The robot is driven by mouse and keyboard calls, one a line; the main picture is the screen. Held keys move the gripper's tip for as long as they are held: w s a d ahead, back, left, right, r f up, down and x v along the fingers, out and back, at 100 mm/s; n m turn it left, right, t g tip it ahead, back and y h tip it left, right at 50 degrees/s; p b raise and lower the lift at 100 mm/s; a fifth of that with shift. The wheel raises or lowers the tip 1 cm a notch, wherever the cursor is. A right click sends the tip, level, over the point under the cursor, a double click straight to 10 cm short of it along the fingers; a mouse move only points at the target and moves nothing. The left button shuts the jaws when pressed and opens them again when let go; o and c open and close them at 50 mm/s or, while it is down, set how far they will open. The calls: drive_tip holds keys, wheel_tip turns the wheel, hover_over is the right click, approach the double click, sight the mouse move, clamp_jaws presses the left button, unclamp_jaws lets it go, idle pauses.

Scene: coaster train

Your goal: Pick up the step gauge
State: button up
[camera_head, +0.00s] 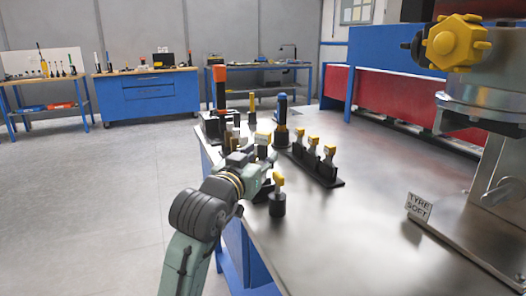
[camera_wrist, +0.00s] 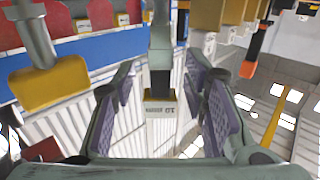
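I cannot tell for certain which piece is the step gauge. In the wrist view my gripper (camera_wrist: 168,90) has its two purple-padded fingers apart. A gauge-like piece with a grey shaft, a black section and a yellow-edged label (camera_wrist: 160,107) shows in the gap between them, with no visible finger contact. In the head view my gripper (camera_head: 262,165) is over the near left part of the metal bench (camera_head: 360,215). A yellow-topped piece (camera_head: 263,139) stands just behind its tip, its lower part hidden. Another yellow-headed piece on a round black base (camera_head: 278,196) stands in front of the gripper.
A black rack (camera_head: 322,175) holds several yellow-headed pieces right of my gripper. A blue-topped tool (camera_head: 282,122) and an orange-handled tool (camera_head: 219,92) stand behind. A metal fixture (camera_head: 490,100) and a small sign (camera_head: 419,207) are at right. The bench's middle is clear.

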drive_tip(key=shift+x, duration=1.2)
clamp_jaws()
